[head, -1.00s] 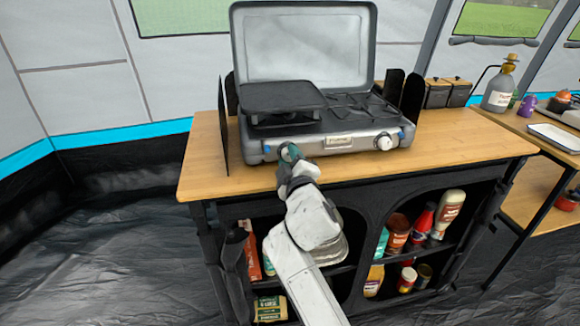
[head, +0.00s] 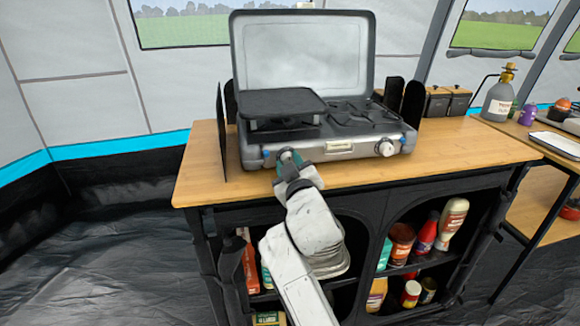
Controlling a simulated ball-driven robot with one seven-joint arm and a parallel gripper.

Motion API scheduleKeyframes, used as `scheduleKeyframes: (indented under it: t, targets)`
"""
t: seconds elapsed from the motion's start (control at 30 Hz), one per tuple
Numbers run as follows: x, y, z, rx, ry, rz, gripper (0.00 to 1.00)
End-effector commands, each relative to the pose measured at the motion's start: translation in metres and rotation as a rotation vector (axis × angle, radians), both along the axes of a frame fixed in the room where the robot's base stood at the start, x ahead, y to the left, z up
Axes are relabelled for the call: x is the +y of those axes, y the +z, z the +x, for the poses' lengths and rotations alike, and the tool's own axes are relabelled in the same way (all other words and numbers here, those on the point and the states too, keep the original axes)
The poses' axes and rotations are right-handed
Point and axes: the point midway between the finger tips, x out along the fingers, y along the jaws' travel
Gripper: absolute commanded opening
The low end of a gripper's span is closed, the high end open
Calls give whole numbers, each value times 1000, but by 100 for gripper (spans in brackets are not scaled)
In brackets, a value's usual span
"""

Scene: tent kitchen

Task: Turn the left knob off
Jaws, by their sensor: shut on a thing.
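A grey camping stove (head: 338,154) with its lid raised stands on the wooden counter. The right knob (head: 385,147) is white and shows clearly on the stove's front panel. My gripper (head: 286,157) is at the left part of the front panel, where the left knob sits. It is shut on the left knob.
A black griddle plate (head: 282,102) covers the left burner. Shelves below hold bottles and jars (head: 400,241).

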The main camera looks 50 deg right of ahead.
Motion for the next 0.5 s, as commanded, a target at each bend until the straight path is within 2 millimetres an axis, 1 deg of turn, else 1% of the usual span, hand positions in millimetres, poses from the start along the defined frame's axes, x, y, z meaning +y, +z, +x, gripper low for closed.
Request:
scheduleKeyframes:
  t: [0.03, 0.3, 0.33, 0.5]
  targets:
    - [-1, -4, 0, 6, -1, 6, 5]
    - [-1, -4, 0, 6, -1, 6, 6]
    - [-1, -4, 0, 6, -1, 6, 38]
    - [0, -2, 0, 4, -1, 4, 54]
